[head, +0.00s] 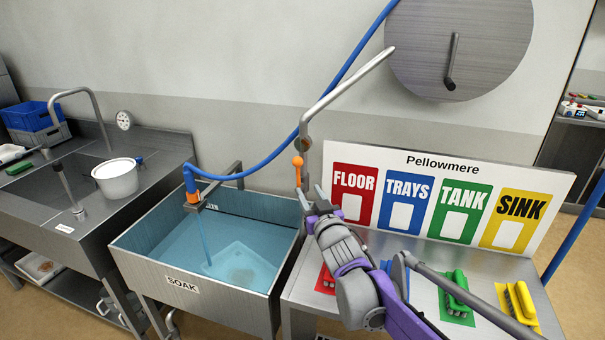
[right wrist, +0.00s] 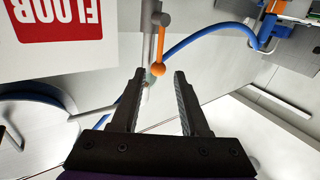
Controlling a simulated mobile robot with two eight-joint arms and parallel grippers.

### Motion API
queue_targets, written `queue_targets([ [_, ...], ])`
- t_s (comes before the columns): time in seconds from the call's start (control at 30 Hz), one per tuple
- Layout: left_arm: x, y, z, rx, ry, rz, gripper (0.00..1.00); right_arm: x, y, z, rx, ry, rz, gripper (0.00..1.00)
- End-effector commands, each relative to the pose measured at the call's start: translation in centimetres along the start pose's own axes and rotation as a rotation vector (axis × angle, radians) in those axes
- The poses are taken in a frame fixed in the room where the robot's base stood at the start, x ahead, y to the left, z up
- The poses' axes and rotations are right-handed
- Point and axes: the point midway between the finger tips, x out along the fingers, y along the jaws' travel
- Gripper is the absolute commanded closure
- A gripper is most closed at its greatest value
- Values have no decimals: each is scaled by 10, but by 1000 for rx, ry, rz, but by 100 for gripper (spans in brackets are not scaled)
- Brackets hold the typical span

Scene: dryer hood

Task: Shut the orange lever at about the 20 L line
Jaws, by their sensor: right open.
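The orange lever (head: 298,170) stands with its ball end up on the pipe beside the steel SOAK sink (head: 190,290). My right gripper (head: 308,196) is open just below and right of it. In the right wrist view the lever's orange ball (right wrist: 157,69) appears between the two open fingertips (right wrist: 160,74); I see no contact. Water runs from the blue hose's orange-collared end (head: 192,197) into the sink, which holds blue water (head: 185,248). A small marking (head: 211,207) on the sink's inner back wall is too small to read. My left gripper is out of view.
A sign board (head: 335,215) with FLOOR, TRAYS, TANK and SINK panels stands right of the lever. Green (head: 455,290) and yellow (head: 522,300) brushes lie before it. A bent grey pipe (head: 345,88) rises above the lever. A white pot (head: 117,180) stands at left.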

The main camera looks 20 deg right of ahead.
Motion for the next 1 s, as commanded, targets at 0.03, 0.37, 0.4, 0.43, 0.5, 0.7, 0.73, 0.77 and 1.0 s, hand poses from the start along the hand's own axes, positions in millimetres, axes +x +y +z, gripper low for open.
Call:
queue_targets([
  [0.03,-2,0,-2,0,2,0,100,10,0,-1,0,1,0,55],
  [0.37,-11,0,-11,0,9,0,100,69,0,-2,0,0,1,55],
  [0.4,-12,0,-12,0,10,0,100,74,0,-2,0,0,1,55],
  [0.43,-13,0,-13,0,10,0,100,78,0,-2,0,0,1,55],
  [0.5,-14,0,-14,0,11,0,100,84,0,-1,0,0,1,55],
  [0.7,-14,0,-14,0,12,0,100,90,0,0,0,-1,1,55],
  [0.73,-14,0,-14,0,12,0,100,91,0,0,0,-1,1,55],
  [0.77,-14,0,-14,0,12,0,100,91,0,0,0,-1,1,55],
  [1.0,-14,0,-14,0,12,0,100,90,0,0,0,-1,1,73],
])
